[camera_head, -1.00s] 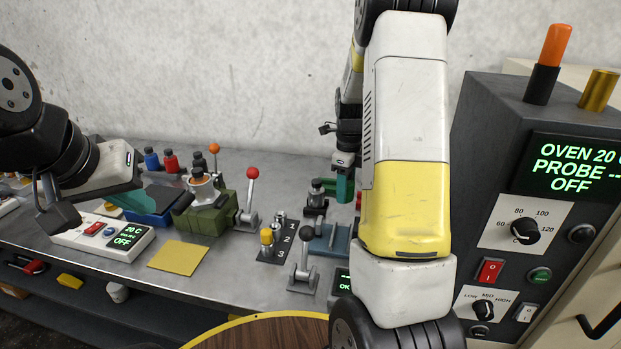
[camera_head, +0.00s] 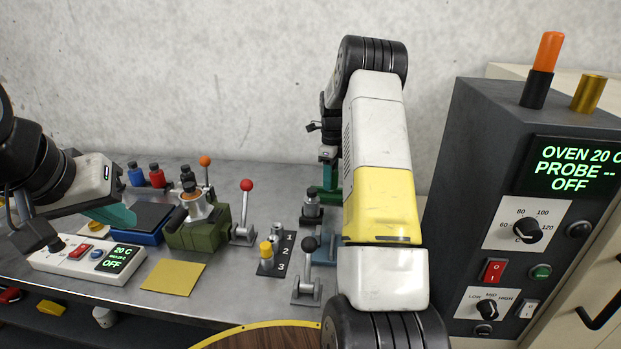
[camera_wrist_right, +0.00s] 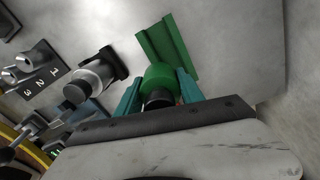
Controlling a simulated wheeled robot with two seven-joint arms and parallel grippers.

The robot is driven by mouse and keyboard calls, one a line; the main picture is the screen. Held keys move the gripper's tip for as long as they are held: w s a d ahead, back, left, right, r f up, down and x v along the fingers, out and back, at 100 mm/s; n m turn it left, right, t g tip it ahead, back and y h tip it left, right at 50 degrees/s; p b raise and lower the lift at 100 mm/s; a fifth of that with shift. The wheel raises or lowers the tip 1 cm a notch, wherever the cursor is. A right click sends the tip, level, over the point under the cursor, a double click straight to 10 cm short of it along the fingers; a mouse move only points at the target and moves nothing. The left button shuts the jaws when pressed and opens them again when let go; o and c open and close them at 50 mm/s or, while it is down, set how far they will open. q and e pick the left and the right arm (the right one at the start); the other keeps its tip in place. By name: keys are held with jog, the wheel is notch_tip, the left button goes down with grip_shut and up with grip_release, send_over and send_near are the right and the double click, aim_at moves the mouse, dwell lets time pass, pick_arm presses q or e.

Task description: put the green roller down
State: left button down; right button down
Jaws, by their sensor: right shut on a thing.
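The green roller (camera_wrist_right: 158,78) is held between the two teal fingers of my right gripper (camera_wrist_right: 160,90) in the right wrist view, with a black end towards the camera. A green channel-shaped holder (camera_wrist_right: 165,45) lies just beyond it; I cannot tell whether the roller touches it. In the head view my right gripper (camera_head: 329,176) hangs near the back of the bench, above the green holder (camera_head: 322,196), partly hidden by my own arm. My left gripper (camera_head: 112,214) is over the left of the bench, its teal fingertips edge-on, so its opening is unclear.
A black-capped cylindrical fixture (camera_wrist_right: 90,75) stands close beside my right gripper. Lever fixtures (camera_head: 306,277), a numbered switch plate (camera_head: 277,255) and a green machine (camera_head: 200,232) are to the left. The oven panel (camera_head: 530,220) rises at right. Bare metal bench (camera_wrist_right: 230,35) lies beyond the holder.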

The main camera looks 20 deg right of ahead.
jog(key=w, duration=0.2)
jog(key=shift+w+d+f, duration=0.1)
jog(key=shift+w+d, duration=0.05)
jog(key=shift+w, duration=0.15)
jog(key=shift+f, duration=1.7)
jog(key=shift+f, duration=0.15)
jog(key=c, duration=0.7)
grip_release()
